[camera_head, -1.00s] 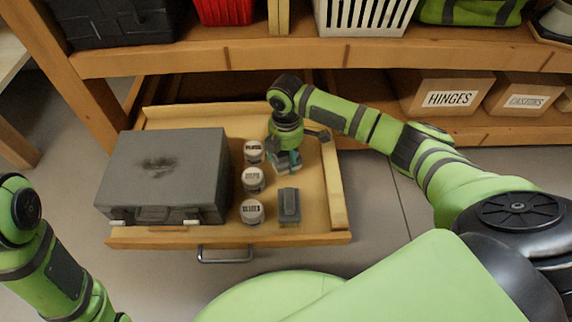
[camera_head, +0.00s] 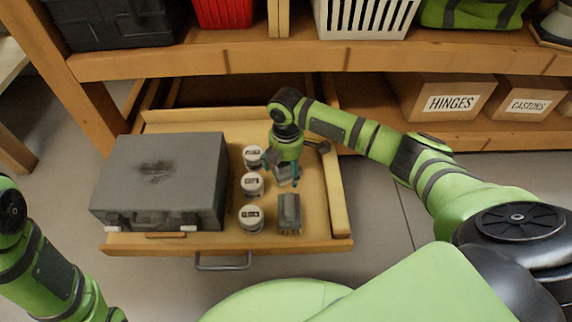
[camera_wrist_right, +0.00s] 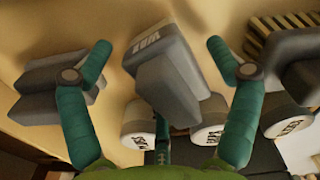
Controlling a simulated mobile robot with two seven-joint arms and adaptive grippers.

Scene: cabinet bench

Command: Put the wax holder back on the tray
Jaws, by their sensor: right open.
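The grey wax holder (camera_wrist_right: 165,75), with a label that seems to read WAX, lies between the fingers of my right gripper (camera_wrist_right: 165,75) in the right wrist view. The fingers are spread on either side of it with gaps showing. In the head view the right gripper (camera_head: 283,166) is low over the pulled-out drawer, and the wax holder (camera_head: 285,177) is mostly hidden beneath it. I cannot tell a separate tray from the wooden drawer (camera_head: 315,210). The left arm shows at the left edge, but its gripper is out of view.
Three labelled white jars (camera_head: 251,186) stand in a row beside the gripper. A grey case (camera_head: 160,180) fills the drawer's left side. The shelf edge (camera_head: 300,58) is above.

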